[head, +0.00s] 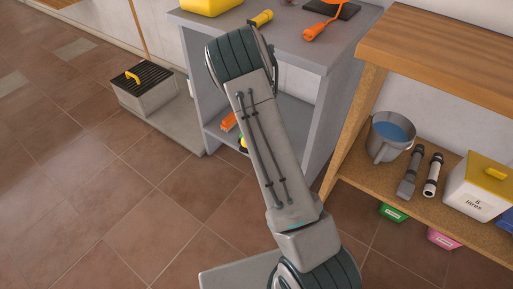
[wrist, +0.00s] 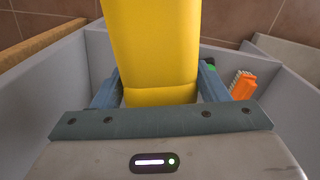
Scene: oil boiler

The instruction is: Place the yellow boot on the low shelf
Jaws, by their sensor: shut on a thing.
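My gripper (wrist: 156,90) is shut on the yellow boot (wrist: 152,45), whose smooth yellow side fills the middle of the wrist view between the two fingers. The boot's far end runs out of the top of that view. In the head view my arm reaches down in front of the grey bench, and its forearm hides the gripper and most of the boot. A small yellow patch shows beside the arm at the low shelf (head: 294,112); I cannot tell if it is the boot. I cannot tell whether the boot touches the shelf.
An orange brush (wrist: 243,85) lies right of the gripper, between grey panels. An orange thing (head: 228,121) shows on the low shelf. A wooden shelf unit (head: 440,50) with a bucket (head: 391,136) stands close on the right. A grey box (head: 146,88) stands left; the floor before it is clear.

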